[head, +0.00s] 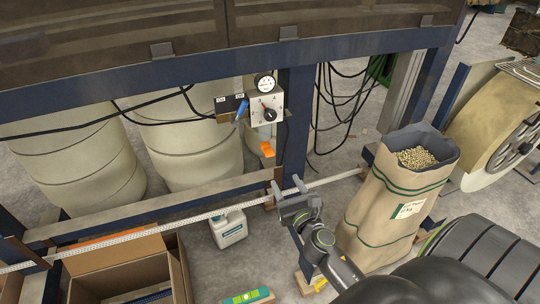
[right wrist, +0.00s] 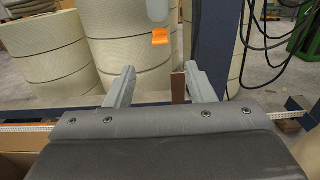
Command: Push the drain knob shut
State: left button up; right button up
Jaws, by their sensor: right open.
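An orange knob (head: 267,149), which I take for the drain knob, hangs below the regulator unit (head: 266,108) with its round gauge on the blue frame post. In the right wrist view the orange knob (right wrist: 160,36) sits under a pale bowl (right wrist: 157,10), above and beyond the fingertips. My right gripper (head: 287,183) is open, below the knob and apart from it. Its two spread fingers (right wrist: 159,70) also show in the right wrist view, with nothing held between them. My left gripper is not in view.
A blue-handled valve (head: 242,110) sits left of the regulator. Black cables (head: 345,105) hang to the right. A long rail (head: 130,236) runs behind my right gripper. A white jug (head: 229,228), cardboard box (head: 125,275) and pellet sack (head: 390,205) stand nearby.

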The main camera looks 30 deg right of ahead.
aim_at(271, 156)
jog(key=x, duration=1.1)
jog(key=shift+d+f+b, duration=0.1)
jog(key=shift+b, duration=0.25)
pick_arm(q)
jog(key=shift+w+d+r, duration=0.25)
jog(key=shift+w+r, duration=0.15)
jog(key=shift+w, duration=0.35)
pick_arm(e)
jog(key=shift+x, duration=0.85)
grip_shut()
